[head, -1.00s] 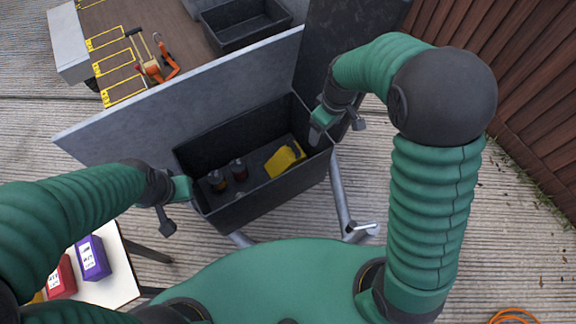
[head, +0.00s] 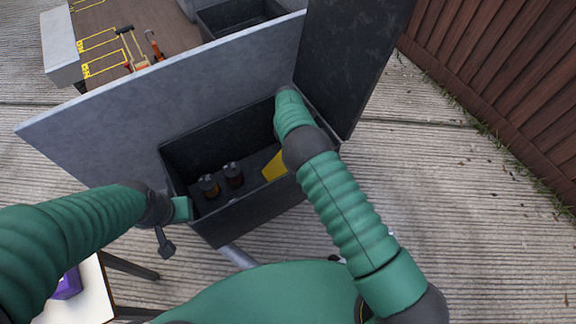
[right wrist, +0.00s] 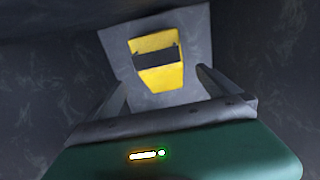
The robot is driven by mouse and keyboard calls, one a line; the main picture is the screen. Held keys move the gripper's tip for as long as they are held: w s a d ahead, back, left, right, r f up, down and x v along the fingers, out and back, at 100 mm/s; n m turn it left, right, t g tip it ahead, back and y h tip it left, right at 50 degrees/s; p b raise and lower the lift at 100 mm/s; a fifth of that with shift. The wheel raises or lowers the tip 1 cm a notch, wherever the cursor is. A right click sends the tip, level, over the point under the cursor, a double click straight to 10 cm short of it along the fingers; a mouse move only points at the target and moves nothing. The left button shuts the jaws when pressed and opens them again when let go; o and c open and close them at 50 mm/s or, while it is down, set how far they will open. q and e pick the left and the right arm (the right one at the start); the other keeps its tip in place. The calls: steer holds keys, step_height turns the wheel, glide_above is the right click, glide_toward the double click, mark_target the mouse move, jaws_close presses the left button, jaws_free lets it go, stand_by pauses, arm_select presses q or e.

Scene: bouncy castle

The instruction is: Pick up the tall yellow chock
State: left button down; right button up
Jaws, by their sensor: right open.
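The tall yellow chock (head: 274,165) is inside the dark open box (head: 250,212), near its right end, partly hidden by my right arm in the head view. In the right wrist view the yellow chock (right wrist: 158,78), with a dark band across it, lies beyond my right gripper (right wrist: 163,90). The two fingers are spread apart, and the chock appears between them in the picture, not gripped. In the head view my right gripper is hidden behind its own arm, which reaches into the box. My left gripper (head: 176,225) is at the box's left front corner; its jaws are unclear.
A grey lid panel (head: 150,105) rises behind the box. A white table (head: 82,295) with a purple box (head: 68,284) is at lower left.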

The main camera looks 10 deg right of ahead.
step_height(320, 180, down, 8)
steer(key=shift+r+b, duration=0.15)
steer(key=shift+b, duration=0.55)
steer(key=shift+r, duration=0.1)
steer(key=shift+c, duration=0.4)
steer(key=shift+c, duration=1.1)
steer(key=c, duration=1.7)
